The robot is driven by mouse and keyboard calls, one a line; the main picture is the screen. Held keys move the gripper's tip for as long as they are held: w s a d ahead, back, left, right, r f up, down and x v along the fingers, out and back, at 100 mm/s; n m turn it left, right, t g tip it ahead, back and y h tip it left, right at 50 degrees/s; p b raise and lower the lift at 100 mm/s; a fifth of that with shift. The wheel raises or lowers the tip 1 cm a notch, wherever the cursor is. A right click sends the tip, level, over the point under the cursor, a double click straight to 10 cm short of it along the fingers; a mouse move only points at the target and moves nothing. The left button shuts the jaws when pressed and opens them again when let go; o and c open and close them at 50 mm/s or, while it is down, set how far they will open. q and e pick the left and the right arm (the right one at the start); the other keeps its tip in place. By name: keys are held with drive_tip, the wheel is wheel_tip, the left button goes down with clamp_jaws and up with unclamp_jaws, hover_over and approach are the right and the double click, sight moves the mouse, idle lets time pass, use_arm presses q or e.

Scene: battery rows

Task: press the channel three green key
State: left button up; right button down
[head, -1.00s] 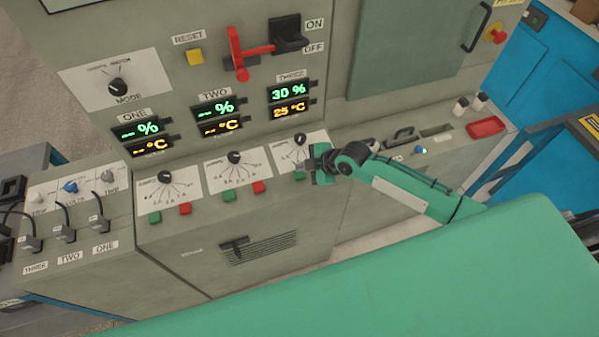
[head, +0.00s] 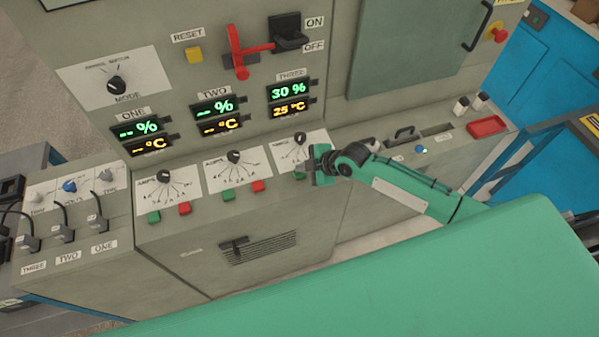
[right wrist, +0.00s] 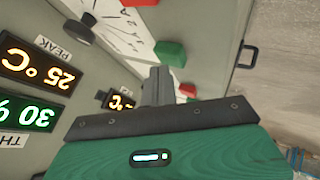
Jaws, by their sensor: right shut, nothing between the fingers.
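The channel three green key (head: 299,176) sits on the sloped desk panel below the channel three dial (head: 300,140), partly hidden by my right gripper in the head view. My right gripper (head: 315,165) is shut and empty, just right of the key. In the right wrist view the green key (right wrist: 170,52) shows just beyond the tips of the closed fingers (right wrist: 158,78). I cannot tell whether they touch it. The channel three display (head: 289,100) reads 30 % and 25 °C. My left gripper is not in view.
Channel two's green key (head: 228,195) and red key (head: 258,186) lie to the left, then channel one's green key (head: 153,217) and red key (head: 185,208). A red lever (head: 236,55) and a yellow reset button (head: 194,55) are on the upright panel.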

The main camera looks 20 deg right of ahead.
sight(303, 174)
drive_tip(key=shift+f+b, duration=0.4)
drive_tip(key=shift+f, duration=0.05)
idle(0.6)
drive_tip(key=shift+r, duration=0.1)
drive_tip(key=shift+r+p, duration=0.7)
drive_tip(key=shift+r, duration=0.1)
wheel_tip(303, 174, up, 5)
drive_tip(key=p, duration=0.4)
idle(0.8)
